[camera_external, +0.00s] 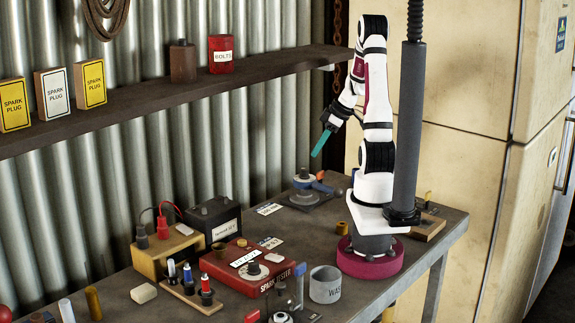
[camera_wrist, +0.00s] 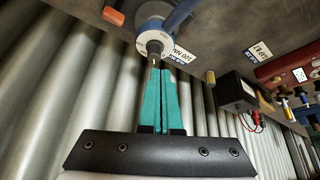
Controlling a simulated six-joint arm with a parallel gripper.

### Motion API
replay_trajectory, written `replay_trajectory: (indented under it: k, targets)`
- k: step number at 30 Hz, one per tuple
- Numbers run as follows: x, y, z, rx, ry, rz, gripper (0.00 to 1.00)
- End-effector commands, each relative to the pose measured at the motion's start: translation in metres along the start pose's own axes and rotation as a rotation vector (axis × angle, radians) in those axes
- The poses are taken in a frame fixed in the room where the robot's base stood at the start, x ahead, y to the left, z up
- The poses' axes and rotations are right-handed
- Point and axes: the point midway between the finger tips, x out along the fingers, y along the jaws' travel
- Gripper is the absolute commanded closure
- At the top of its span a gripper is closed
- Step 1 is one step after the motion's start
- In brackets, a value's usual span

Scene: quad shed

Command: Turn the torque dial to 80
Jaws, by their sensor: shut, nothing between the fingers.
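My gripper (camera_external: 317,152) has teal fingers pressed together and empty, pointing down-left above the back of the bench. In the wrist view, my gripper (camera_wrist: 160,66) points toward a round fixture with a grey knob and a blue arm. That round fixture (camera_external: 305,182) stands on the bench below my gripper, apart from it in the external view; it also shows in the wrist view (camera_wrist: 147,37). A red spark tester (camera_external: 222,271) has a pale round dial (camera_external: 254,272) with a dark knob.
A battery (camera_external: 214,220) and a tan box (camera_external: 160,256) with red and black leads stand along the corrugated wall. A grey cup (camera_external: 325,287) sits right of the tester. A shelf (camera_external: 150,107) with spark plug boxes overhangs the back.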

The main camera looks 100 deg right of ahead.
Motion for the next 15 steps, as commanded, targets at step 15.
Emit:
replay_trajectory:
  k: [15]
  targets:
    - [-0.006,0.013,-0.003,0.001,-0.001,-0.002,1.0]
